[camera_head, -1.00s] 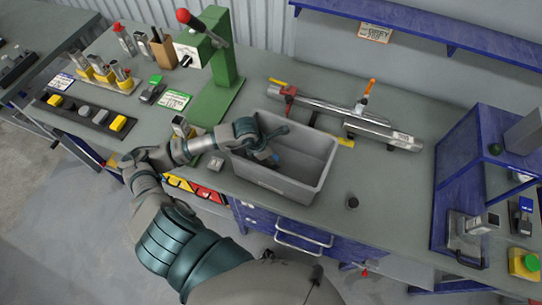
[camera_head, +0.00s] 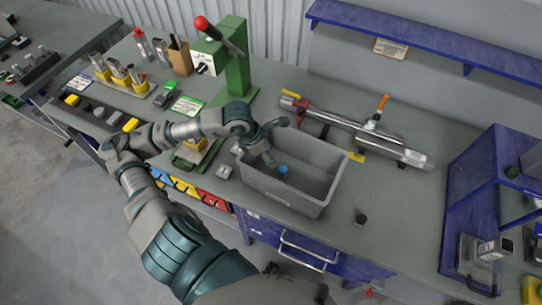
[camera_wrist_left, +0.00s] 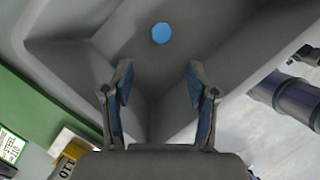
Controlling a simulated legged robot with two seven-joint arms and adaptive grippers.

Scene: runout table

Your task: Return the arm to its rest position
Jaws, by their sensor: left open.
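My left arm comes in from the left of the head view, and my left gripper (camera_head: 268,158) is over the left end of a grey bin (camera_head: 312,208). In the left wrist view the two fingers of the left gripper (camera_wrist_left: 160,95) stand apart with nothing between them. A small blue round piece (camera_head: 283,170) lies inside the bin. It also shows in the left wrist view (camera_wrist_left: 161,33), beyond the fingertips and apart from them. My right gripper is not in view.
A green press (camera_head: 236,62) with a red knob stands behind the bin. A metal shaft assembly (camera_head: 360,130) lies behind it to the right. A small dark knob (camera_head: 361,219) sits on the table to the right. A blue rack (camera_head: 468,200) stands at the right edge.

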